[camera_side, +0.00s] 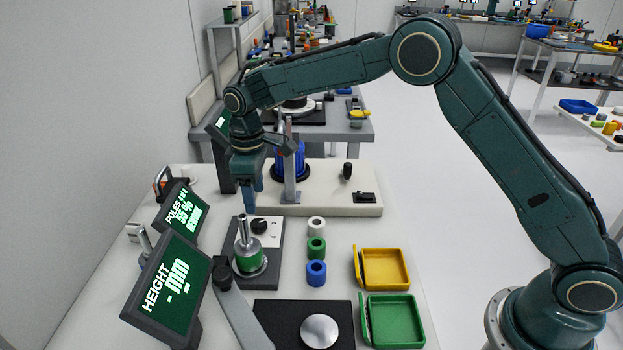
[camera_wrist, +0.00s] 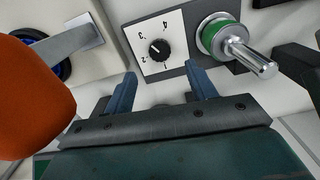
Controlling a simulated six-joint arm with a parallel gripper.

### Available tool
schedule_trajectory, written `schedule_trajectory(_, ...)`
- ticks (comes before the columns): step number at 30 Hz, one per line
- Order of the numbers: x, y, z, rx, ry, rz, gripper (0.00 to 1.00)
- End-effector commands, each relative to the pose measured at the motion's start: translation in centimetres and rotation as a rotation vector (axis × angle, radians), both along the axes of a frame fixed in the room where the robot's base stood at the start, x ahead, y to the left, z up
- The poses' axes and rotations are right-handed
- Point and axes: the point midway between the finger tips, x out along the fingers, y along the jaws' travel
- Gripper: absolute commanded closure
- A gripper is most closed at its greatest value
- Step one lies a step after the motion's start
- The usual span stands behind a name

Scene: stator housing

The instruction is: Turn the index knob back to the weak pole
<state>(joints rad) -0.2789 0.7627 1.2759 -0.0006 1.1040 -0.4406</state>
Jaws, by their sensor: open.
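The index knob (camera_side: 259,226) is a small black round knob on a white dial plate (camera_side: 268,240), at the back of a dark fixture. In the wrist view the knob (camera_wrist: 158,48) sits on the plate with printed numbers around it, and a white pointer mark shows on it. My gripper (camera_side: 250,200) is above and a little left of the knob, pointing down. In the wrist view its two blue fingers (camera_wrist: 163,85) are spread apart and empty, with the knob beyond their tips. A green ring on a metal post (camera_side: 249,258) stands in front of the dial. The displayed pole reading screen (camera_side: 182,214) shows "POLES" and "55 %".
White, green and blue rings (camera_side: 316,248) stand right of the fixture. Yellow (camera_side: 405,268) and green (camera_side: 418,320) trays lie further right. A HEIGHT screen (camera_side: 170,290) stands front left. A pale base with a post (camera_side: 340,205) is behind. An orange part (camera_wrist: 30,95) fills the wrist view's left.

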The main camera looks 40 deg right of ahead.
Motion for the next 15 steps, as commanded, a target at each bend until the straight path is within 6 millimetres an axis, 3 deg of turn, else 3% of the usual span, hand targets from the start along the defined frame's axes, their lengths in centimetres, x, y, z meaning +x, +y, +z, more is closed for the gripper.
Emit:
schedule_trajectory(9,0.0,0.0,-4.9,0.0,0.001,0.0,0.44)
schedule_trajectory(15,0.0,0.0,-6.8,0.0,0.001,0.0,0.44)
